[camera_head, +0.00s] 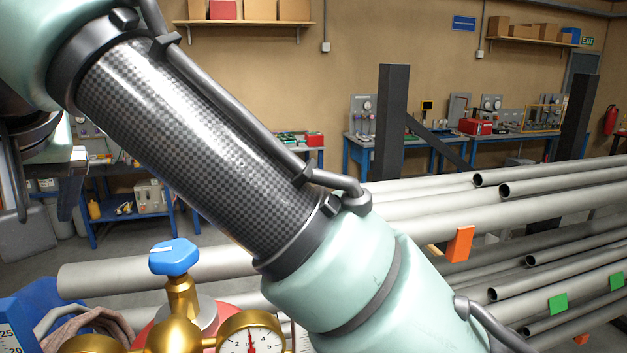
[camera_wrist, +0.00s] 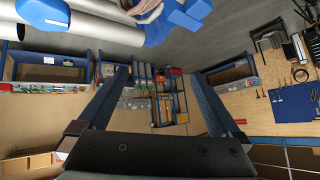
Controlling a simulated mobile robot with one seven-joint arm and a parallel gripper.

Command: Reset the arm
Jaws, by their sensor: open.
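My gripper (camera_wrist: 159,73) shows in the wrist view, with its two dark fingers spread wide apart and nothing between them. It points toward the floor and workshop furniture at a distance. In the head view my mint-green and dark checkered arm crosses from upper left to bottom right.
Below my arm stand a blue valve knob (camera_head: 174,256) and a brass pressure gauge (camera_head: 251,339). A rack of grey pipes (camera_head: 560,186) extends to the right, with dark posts (camera_head: 391,125) behind. Blue workbenches (camera_head: 430,154) line the back wall.

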